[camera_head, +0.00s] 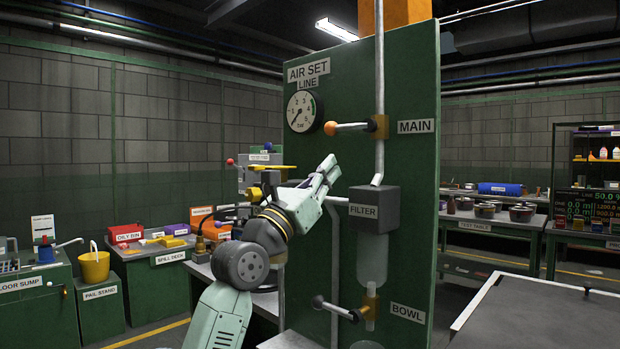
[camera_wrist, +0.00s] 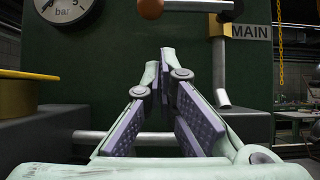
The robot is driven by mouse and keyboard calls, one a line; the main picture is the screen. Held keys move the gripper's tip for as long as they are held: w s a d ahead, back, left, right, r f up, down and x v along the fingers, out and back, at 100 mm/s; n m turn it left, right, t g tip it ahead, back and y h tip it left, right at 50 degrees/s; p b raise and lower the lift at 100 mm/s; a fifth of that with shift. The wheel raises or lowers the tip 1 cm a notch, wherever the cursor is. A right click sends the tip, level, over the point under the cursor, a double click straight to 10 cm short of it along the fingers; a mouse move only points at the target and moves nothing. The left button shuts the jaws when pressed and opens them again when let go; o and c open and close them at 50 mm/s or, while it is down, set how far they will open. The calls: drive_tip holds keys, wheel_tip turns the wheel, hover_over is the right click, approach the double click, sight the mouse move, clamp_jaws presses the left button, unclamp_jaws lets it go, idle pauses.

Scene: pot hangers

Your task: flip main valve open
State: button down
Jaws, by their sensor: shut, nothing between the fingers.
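The main valve is beside the MAIN label (camera_head: 416,126) on the green panel (camera_head: 411,70). Its lever (camera_head: 352,127) lies roughly level, pointing left from a brass body (camera_head: 378,127) on the vertical pipe, with an orange knob (camera_head: 330,128) at its end. My gripper (camera_head: 331,165) is shut and empty, below the lever and left of the filter block. I see no contact with the lever.
A pressure gauge (camera_head: 302,111) sits left of the knob. The dark filter block (camera_head: 375,208) juts out at right below the valve, with a grey pipe leaving its left side. The bowl valve lever (camera_head: 335,308) is lower down.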

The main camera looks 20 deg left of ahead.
sight(347, 127)
drive_tip(key=r, duration=0.2)
drive_tip(key=w+r+p, duration=0.1)
drive_tip(key=r, duration=0.1)
drive_tip(key=shift+d, duration=0.15)
drive_tip(key=shift+s+r, duration=0.1)
drive_tip(key=shift+r, duration=0.05)
drive_tip(key=shift+r+m+h, duration=0.1)
drive_tip(key=shift+m+h, duration=0.3)
drive_tip(key=shift+m, duration=0.2)
